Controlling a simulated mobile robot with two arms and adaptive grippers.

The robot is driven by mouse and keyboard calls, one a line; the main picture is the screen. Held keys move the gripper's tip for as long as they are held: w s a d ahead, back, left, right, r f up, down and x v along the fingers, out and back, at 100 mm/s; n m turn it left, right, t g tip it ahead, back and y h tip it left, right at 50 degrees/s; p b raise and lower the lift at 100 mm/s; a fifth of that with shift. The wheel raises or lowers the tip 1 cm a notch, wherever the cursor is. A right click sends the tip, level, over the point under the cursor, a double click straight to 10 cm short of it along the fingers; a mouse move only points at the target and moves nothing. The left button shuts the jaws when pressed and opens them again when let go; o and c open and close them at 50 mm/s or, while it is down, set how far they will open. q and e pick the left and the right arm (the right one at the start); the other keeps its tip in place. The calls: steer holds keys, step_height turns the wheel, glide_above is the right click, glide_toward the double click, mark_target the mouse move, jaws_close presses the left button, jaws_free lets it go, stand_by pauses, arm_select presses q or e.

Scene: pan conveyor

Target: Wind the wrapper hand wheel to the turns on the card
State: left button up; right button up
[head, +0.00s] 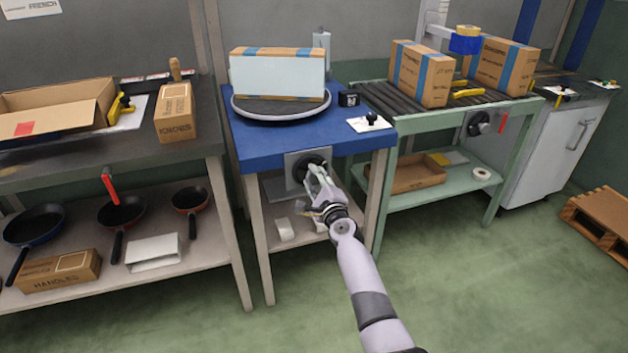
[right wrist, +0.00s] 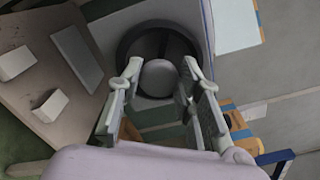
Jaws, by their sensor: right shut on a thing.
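The wrapper hand wheel (head: 307,163) is a dark round wheel on a grey plate (head: 293,184) at the front of the blue wrapper table. In the right wrist view the wheel (right wrist: 124,50) shows its dark rim, with a round grey knob (right wrist: 158,78) towards me. My right gripper (head: 315,175) is at the wheel; its fingers (right wrist: 163,70) are on either side of the knob, shut on it. The wrapper turntable (head: 282,118) carries a box with a pale front (head: 277,77). No turns figure is readable. My left gripper is out of view.
A small black device (head: 348,98) and a white plate with a black knob (head: 371,125) are on the blue table (head: 255,148). The roller conveyor (head: 378,101) with taped boxes stands right. A bench with an open carton (head: 58,105) stands left. The floor in front is clear.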

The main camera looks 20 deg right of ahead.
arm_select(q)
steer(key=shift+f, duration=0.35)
arm_select(e)
steer(key=shift+f+m, duration=0.1)
steer(key=shift+m, duration=0.8)
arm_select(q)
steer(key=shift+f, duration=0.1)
arm_select(e)
steer(key=shift+m, duration=0.7)
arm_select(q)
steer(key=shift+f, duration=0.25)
arm_select(e)
steer(key=shift+m, duration=0.3)
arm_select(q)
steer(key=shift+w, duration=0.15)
arm_select(e)
steer(key=shift+m, duration=0.3)
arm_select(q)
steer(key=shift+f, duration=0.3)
arm_select(e)
steer(key=shift+m, duration=0.3)
steer(key=shift+m, duration=0.3)
stand_by(2.0)
stand_by(0.7)
steer(key=o, duration=1.1)
steer(key=shift+o, duration=0.2)
